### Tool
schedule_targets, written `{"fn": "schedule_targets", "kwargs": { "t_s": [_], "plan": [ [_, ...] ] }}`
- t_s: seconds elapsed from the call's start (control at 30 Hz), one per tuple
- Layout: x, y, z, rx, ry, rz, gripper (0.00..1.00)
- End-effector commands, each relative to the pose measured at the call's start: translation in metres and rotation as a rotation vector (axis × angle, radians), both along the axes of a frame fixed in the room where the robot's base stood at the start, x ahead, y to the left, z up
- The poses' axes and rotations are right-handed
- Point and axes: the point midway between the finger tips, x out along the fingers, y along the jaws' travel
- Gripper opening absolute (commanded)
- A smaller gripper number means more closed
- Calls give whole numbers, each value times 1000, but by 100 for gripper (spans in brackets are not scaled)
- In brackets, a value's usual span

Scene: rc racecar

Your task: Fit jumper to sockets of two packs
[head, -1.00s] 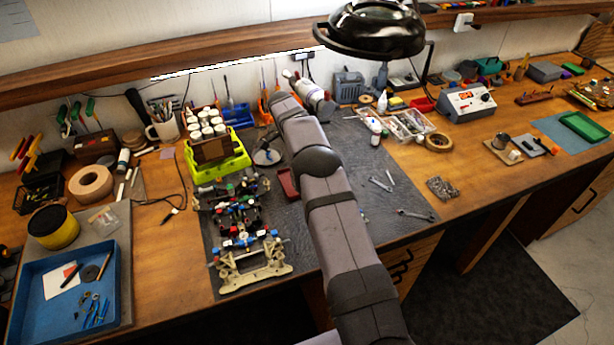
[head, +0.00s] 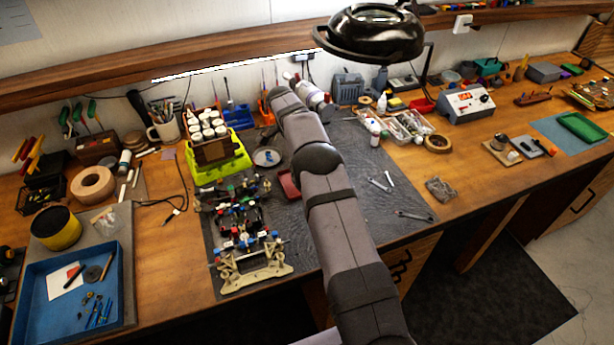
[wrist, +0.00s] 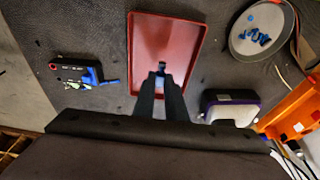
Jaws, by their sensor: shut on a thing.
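My gripper (wrist: 160,80) is above the red tray (wrist: 180,28) in the wrist view, its narrow fingers close together on a small dark and light-blue piece, seemingly the jumper (wrist: 161,68). The piece's exact shape is too small to tell. A black block with blue parts and metal contacts (wrist: 75,70) lies left of the tray, on the mat. It may be one of the packs. A dark block with a pale top (wrist: 230,108) is to the right, partly behind my gripper's body. I cannot tell whether it is a pack. My arm hides the gripper in the head view.
A round metal dish (wrist: 262,28) holds several blue bits, and it also shows in the head view (head: 267,157). An orange holder (wrist: 295,118) stands at the right. The racecar chassis (head: 245,230) is left of my arm. The mat has clear space around the red tray (head: 288,184).

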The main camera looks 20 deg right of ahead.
Motion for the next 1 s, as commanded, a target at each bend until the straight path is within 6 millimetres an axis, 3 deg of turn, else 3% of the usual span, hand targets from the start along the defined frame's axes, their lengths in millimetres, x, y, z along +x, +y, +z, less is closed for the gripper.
{"fn": "schedule_targets", "kwargs": {
  "t_s": [0.33,1.0],
  "plan": [
    [0,0,17,0,0,0,0],
    [-1,5,19,0,1,59,0]
  ]
}}
